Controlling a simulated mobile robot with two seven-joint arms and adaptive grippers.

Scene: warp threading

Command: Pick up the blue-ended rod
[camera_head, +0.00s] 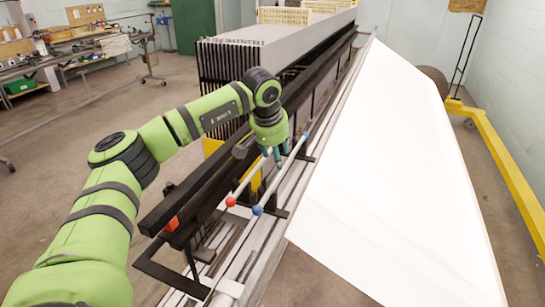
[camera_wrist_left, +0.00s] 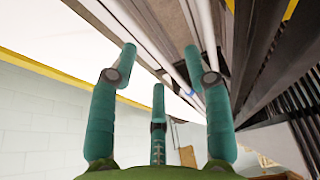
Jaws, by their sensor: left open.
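The blue-ended rod (camera_head: 270,191) is a thin pale rod with blue ends, lying along the long frame in the head view. A red-ended rod (camera_head: 243,185) lies beside it on the left, roughly parallel. My left gripper (camera_head: 277,157) points down just over the two rods, its teal fingers spread and empty. In the left wrist view, the open fingers of the left gripper (camera_wrist_left: 160,62) spread around a pale rod (camera_wrist_left: 152,50) that runs diagonally beyond them, with a small blue end near the right finger. I cannot tell whether any finger touches it. My right gripper is not shown.
A black-railed frame (camera_head: 180,215) with a grey-topped block (camera_head: 270,37) runs along the left of the rods. A large white sheet (camera_head: 400,180) slopes on the right, with a yellow frame (camera_head: 505,165) beyond it. Workbenches stand at the far left.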

